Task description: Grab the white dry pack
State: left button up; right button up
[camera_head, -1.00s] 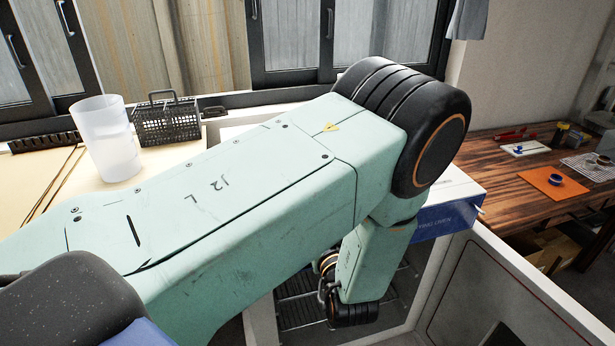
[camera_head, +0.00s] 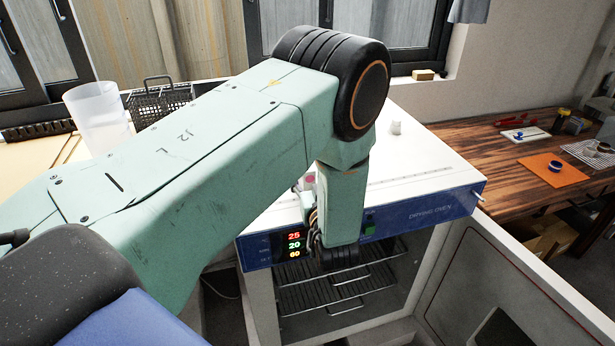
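My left arm reaches from the lower left across the front of the drying oven (camera_head: 430,212). Its last visible links hang in front of the oven's display and opening, and the gripper fingers do not show. My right arm and gripper are out of view. I cannot make out a white dry pack for certain.
The oven door (camera_head: 500,272) stands open at the right. A translucent beaker (camera_head: 97,118) and a black wire basket (camera_head: 160,108) stand at the left, close to my arm. A wooden table (camera_head: 480,150) with an orange mat (camera_head: 552,170) is at the right.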

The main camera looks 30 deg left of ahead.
pick_arm(q)
jog(key=shift+w+a, duration=0.1)
jog(key=shift+a, duration=0.1)
jog(key=shift+a+f, duration=0.1)
jog(key=shift+c, duration=1.2)
jog(key=c, duration=0.5)
grip_shut()
